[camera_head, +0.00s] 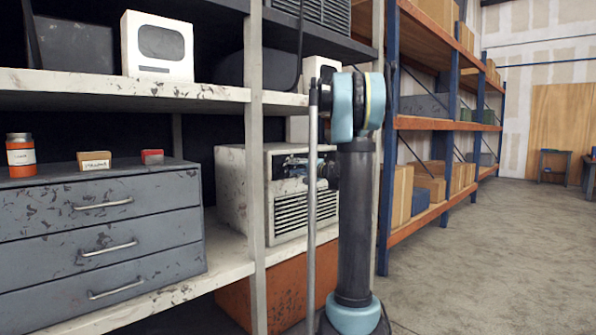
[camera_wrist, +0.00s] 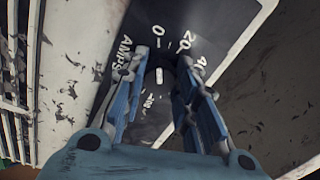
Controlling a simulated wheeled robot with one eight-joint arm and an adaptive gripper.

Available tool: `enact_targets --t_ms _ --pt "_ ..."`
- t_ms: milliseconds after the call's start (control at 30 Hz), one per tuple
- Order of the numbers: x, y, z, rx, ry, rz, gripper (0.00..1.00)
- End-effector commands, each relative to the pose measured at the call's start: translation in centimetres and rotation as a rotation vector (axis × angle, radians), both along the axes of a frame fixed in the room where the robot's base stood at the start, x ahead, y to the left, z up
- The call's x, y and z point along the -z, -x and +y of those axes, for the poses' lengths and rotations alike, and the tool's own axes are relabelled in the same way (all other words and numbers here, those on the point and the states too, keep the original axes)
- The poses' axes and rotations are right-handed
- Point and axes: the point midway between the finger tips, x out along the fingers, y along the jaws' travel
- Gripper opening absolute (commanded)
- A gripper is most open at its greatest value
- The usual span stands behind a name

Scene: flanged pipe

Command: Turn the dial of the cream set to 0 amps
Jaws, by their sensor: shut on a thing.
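The cream set (camera_head: 230,190) is a worn cream box with a louvred front on the shelf in the head view. In the wrist view its dark dial plate (camera_wrist: 212,28) reads AMPS, 0, 20 and 40 around the top, with 200 lower down. The dial (camera_wrist: 160,76) is dark, with a white mark on its upper part, roughly in line below the 0. My gripper (camera_wrist: 158,60) has its blue fingers on either side of the dial and is shut on it. Finger contact is partly hidden. In the head view my gripper (camera_head: 298,162) is small and partly hidden at the set's upper front.
A cream shelf post (camera_head: 256,130) stands left of my arm. A grey drawer cabinet (camera_head: 95,235) is at left, with a jar (camera_head: 21,155) and small boxes on top. An orange box (camera_head: 290,300) sits below the set. Open floor (camera_head: 480,260) lies to the right.

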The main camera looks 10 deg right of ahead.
Motion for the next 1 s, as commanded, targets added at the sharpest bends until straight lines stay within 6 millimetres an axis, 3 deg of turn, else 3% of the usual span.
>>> enact_targets --t_ms 500,533,600,1000 --pt "0.32 0.17 0.15 -0.004 0.021 -0.009 0.03" --pt "0.33 0.18 0.15 -0.004 0.021 -0.009 0.34" --pt "0.30 0.17 0.13 -0.003 0.021 -0.009 0.47" --pt "0.13 0.41 -0.20 0.000 0.017 -0.009 0.47"
